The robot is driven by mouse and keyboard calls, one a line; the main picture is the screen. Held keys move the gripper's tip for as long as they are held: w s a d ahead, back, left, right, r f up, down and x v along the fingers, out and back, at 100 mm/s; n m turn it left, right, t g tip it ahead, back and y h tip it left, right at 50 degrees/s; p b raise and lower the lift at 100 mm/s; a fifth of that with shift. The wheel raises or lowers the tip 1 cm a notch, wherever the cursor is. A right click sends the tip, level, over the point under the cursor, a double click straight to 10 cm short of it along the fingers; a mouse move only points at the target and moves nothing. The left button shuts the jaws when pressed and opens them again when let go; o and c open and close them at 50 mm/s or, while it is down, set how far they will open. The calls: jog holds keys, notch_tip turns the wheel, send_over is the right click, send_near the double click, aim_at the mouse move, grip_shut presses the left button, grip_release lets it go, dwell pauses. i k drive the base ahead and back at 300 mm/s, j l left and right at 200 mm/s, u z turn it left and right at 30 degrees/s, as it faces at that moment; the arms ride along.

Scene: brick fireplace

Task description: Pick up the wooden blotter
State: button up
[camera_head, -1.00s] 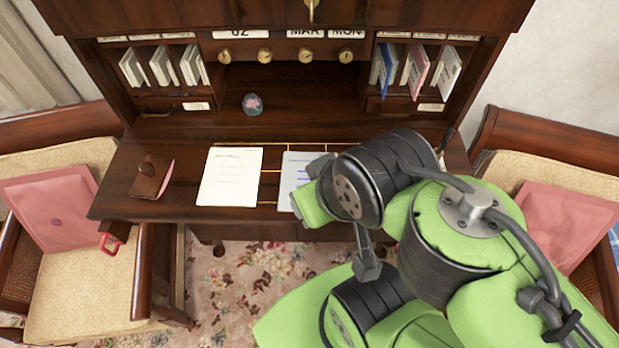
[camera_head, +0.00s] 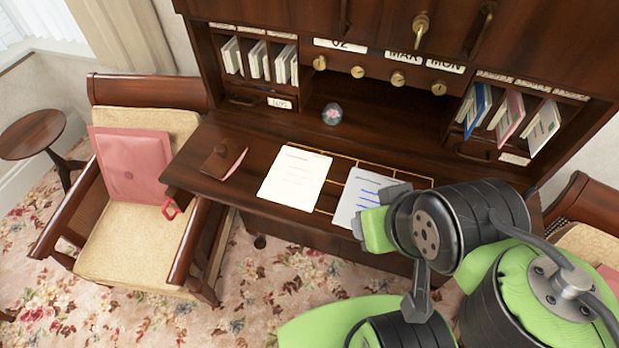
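The wooden blotter (camera_head: 220,162) is a small dark-brown block with a knob on top and pink paper showing at its right edge. It lies at the left end of the desk's writing surface. Nothing touches it from above. The end of my arm, where my gripper (camera_head: 380,218) is, shows as green and grey parts over the front right of the desk. It is well to the right of the blotter, beyond the papers. Its fingers cannot be made out clearly, and I see nothing held.
A cream sheet (camera_head: 294,178) and a white sheet (camera_head: 364,197) lie on the desk (camera_head: 260,140). A glass paperweight (camera_head: 332,114) stands behind them. A chair (camera_head: 120,240) with a pink cushion (camera_head: 131,164) stands left of the desk. Flowered carpet (camera_head: 265,290) is open in front.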

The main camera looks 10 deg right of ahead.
aim_at(228, 153)
jog(key=i+j+u, duration=0.2)
jog(key=j+u, duration=0.2)
jog(key=j, duration=0.15)
jog(key=i+j+u, duration=0.25)
jog(key=j+u, duration=0.15)
jog(key=i+j+u, duration=0.4)
jog(key=k+j, duration=0.05)
